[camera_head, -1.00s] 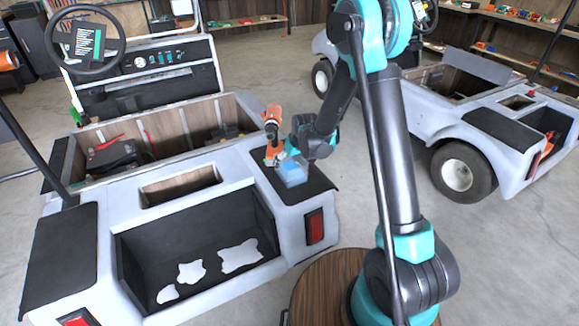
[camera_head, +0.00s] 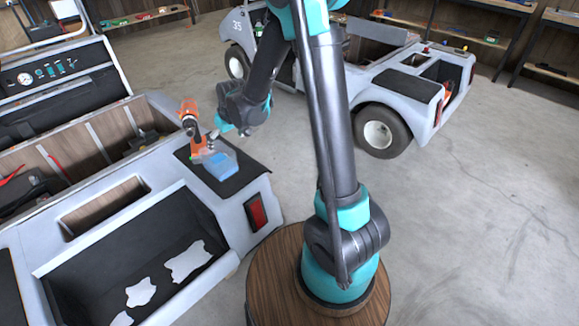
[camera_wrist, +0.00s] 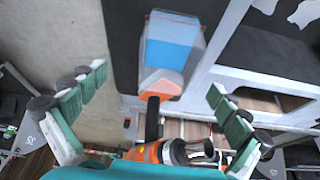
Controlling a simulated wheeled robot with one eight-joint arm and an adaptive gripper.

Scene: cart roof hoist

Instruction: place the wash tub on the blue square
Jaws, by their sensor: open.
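A clear, see-through tub (camera_head: 229,158), seemingly the wash tub, stands on the black mat (camera_head: 196,149) at the cart's rear corner. A blue patch (camera_head: 220,167) shows through it; I cannot tell whether it lies under or inside the tub. The wrist view also shows the tub (camera_wrist: 188,28) and the blue patch (camera_wrist: 168,57). An orange drill (camera_head: 188,113) stands upright beside the tub, partly covering it in the wrist view (camera_wrist: 150,152). My gripper (camera_head: 236,130) is open and empty, above and to the right of the tub; its spread fingers (camera_wrist: 155,83) flank the drill in the wrist view.
The grey cart (camera_head: 232,200) has a recessed rear bay with white patches (camera_head: 187,260) and an open bed (camera_head: 60,165). A second cart (camera_head: 385,85) stands behind at the right. The concrete floor (camera_head: 460,220) at right is clear.

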